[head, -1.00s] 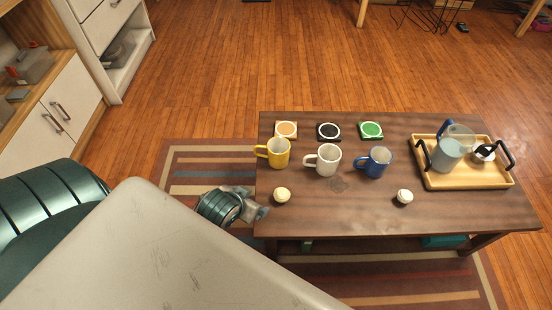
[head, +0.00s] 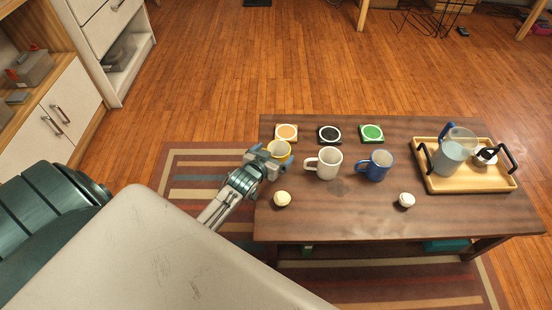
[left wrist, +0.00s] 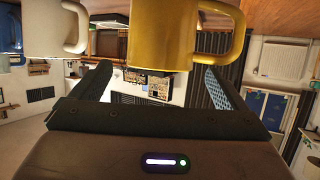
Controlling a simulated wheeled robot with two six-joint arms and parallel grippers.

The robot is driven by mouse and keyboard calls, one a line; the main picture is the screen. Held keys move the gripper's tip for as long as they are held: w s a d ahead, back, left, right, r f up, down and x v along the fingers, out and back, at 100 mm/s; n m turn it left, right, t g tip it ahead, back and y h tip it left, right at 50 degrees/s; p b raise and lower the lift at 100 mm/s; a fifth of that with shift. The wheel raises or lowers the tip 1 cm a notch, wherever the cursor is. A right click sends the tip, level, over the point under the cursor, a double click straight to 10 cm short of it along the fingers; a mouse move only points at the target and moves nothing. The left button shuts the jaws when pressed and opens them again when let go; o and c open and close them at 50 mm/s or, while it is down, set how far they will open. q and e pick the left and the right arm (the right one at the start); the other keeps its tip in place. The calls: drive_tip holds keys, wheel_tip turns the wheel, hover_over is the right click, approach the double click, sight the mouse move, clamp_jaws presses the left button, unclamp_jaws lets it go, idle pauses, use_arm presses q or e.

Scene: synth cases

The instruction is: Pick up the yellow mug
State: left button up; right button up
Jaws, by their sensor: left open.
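The yellow mug (head: 281,148) stands upright at the left of the wooden table, its lower part hidden by my left gripper (head: 268,161). That gripper is open at the mug's near left side, with no hold on it. In the left wrist view the mug (left wrist: 168,38) fills the top middle, its handle on the right. The open fingers (left wrist: 158,76) show below it, one on each side. I cannot tell whether they touch it. My right gripper is not in view.
A white mug (head: 328,164) and a blue mug (head: 377,166) stand to the right. Several coasters, including an orange one (head: 286,133), lie behind. A cream round item (head: 282,199) sits near the front. A tray (head: 440,187) with a pitcher (head: 449,158) stands far right.

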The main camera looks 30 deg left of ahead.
sight(283, 145)
use_arm(q)
drive_tip(key=b+x, duration=0.1)
drive_tip(key=x, duration=0.5)
drive_tip(key=c, duration=1)
drive_tip(key=shift+c, duration=1)
drive_tip(key=shift+r, duration=0.15)
